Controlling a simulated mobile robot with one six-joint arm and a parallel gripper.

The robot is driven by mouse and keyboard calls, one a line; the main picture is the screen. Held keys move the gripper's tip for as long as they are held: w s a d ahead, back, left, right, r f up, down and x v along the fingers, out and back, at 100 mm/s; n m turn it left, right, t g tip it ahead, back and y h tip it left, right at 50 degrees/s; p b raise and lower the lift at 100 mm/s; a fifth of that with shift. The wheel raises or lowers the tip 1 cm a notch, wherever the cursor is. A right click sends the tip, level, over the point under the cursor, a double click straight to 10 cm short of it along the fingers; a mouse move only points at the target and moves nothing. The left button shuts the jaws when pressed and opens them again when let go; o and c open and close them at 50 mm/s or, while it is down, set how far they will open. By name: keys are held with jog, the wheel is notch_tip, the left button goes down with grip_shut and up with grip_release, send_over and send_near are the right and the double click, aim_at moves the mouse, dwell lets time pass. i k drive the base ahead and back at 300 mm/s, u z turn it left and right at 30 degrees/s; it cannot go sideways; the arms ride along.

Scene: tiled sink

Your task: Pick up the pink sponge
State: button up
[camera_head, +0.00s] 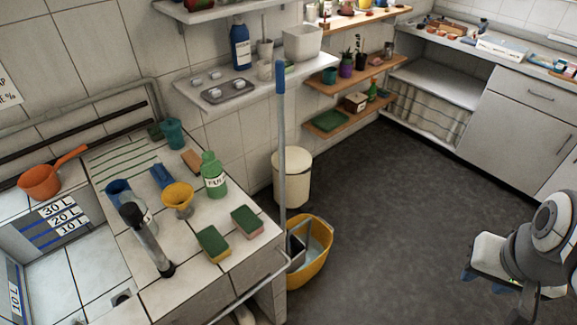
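The pink sponge (249,223) lies flat near the front right corner of the tiled counter. Its top is green and its pink side shows along the lower edge. A similar sponge (213,244), green on top with a yellowish side, lies to its left. My gripper (484,283) is at the right edge of the view, over the floor and far from both sponges. Its two bluish fingers appear apart, with nothing seen between them. Part of it is hidden by my wrist.
A green bottle (213,176), a yellow funnel (178,200) and a dark upright tube (148,240) stand behind and left of the sponges. A mop handle (281,150) rises from a yellow bucket (311,255) right of the counter. The dark floor (400,210) is open.

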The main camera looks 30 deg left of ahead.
aim_at(244, 219)
jog(key=u, duration=0.85)
jog(key=i, duration=0.85)
jog(key=u, duration=0.45)
